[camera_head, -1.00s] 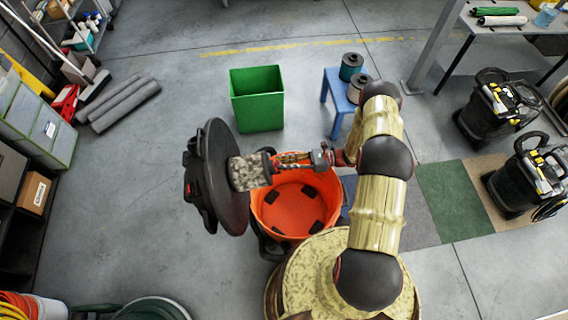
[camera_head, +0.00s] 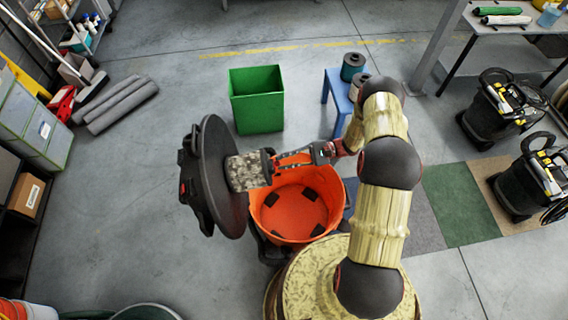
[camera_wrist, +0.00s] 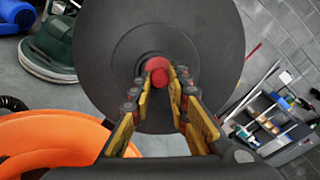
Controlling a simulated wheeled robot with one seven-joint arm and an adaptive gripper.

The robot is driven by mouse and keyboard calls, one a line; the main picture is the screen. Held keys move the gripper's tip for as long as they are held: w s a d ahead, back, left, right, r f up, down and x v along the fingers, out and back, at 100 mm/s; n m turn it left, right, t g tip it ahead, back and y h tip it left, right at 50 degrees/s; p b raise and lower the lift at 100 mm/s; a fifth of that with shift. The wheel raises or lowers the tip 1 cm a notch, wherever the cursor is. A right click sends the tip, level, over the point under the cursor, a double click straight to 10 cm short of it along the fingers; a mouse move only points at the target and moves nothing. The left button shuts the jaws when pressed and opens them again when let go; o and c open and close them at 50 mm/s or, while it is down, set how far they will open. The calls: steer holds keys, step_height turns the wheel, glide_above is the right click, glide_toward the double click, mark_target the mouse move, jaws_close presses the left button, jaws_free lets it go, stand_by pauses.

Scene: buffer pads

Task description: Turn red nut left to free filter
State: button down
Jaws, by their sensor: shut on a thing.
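The red nut (camera_wrist: 157,66) sits at the middle of a round dark face in the wrist view. My gripper (camera_wrist: 160,82) has its yellow-padded fingertips closed on the nut from both sides. In the head view the filter (camera_head: 248,170) is a grey, dusty cylinder standing out sideways from the black lid (camera_head: 213,178), which is tilted up on edge. My gripper (camera_head: 274,167) meets the filter's right end there. The nut is hidden in the head view, so how far it has turned cannot be told.
The open orange vacuum tub (camera_head: 297,212) stands below my gripper. A green bin (camera_head: 257,100) is behind it. A blue stool (camera_head: 338,92) with two canisters (camera_head: 353,66) stands behind my arm. Bare floor lies left of the lid.

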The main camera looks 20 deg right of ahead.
steer(key=shift+n+g+h+b, duration=0.3)
steer(key=shift+n+b, duration=0.25)
steer(key=shift+n, duration=1.4)
steer(key=shift+n+g+h+b, duration=0.2)
steer(key=shift+n+g+b, duration=0.3)
steer(key=shift+n, duration=1.45)
steer(key=c, duration=1.7)
jaws_free()
steer(key=shift+r, duration=0.1)
steer(key=d, duration=0.4)
steer(key=d+r, duration=0.1)
steer(key=d, duration=0.7)
steer(key=shift+r, duration=0.2)
